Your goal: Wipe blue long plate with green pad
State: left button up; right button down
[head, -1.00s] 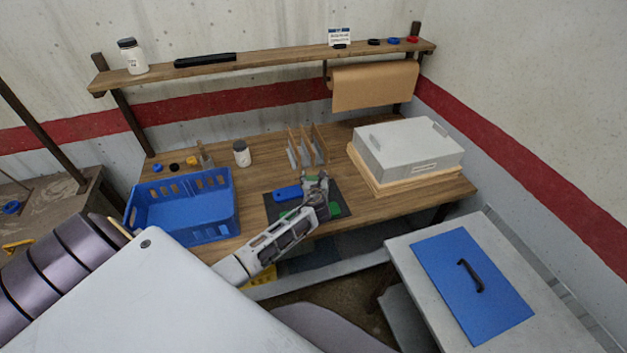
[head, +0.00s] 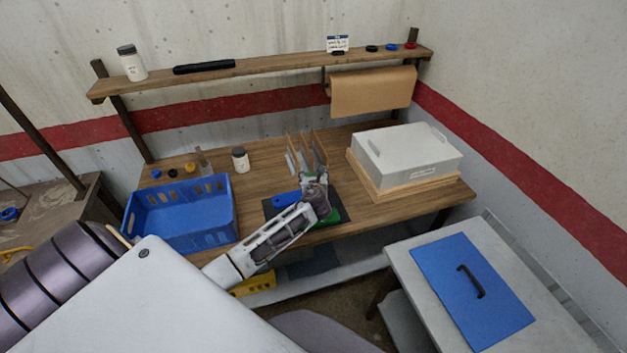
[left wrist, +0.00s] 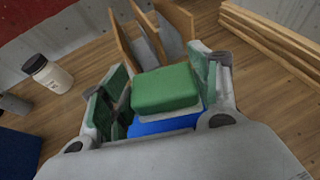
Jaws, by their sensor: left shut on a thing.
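The blue long plate (head: 286,199) lies on a dark mat (head: 272,212) at the front of the wooden bench, its right part hidden by my gripper in the head view. My left gripper (head: 316,188) is low over the mat. In the left wrist view it is shut on the green pad (left wrist: 165,88), a block with a pale lower layer. The plate's blue surface (left wrist: 165,123) shows directly beneath the pad. I cannot tell whether they touch. A green patch (head: 333,215) also shows right of the gripper in the head view. My right gripper is not in view.
A blue crate (head: 180,238) stands left of the mat. Upright wooden dividers (head: 293,155) and a white jar (head: 240,160) stand behind. A grey box (head: 408,155) sits at right. A blue panel with a handle (head: 450,260) lies on the side table.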

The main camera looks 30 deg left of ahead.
pick_arm(q)
jog(key=shift+r, duration=0.5)
jog(key=shift+r, duration=1.5)
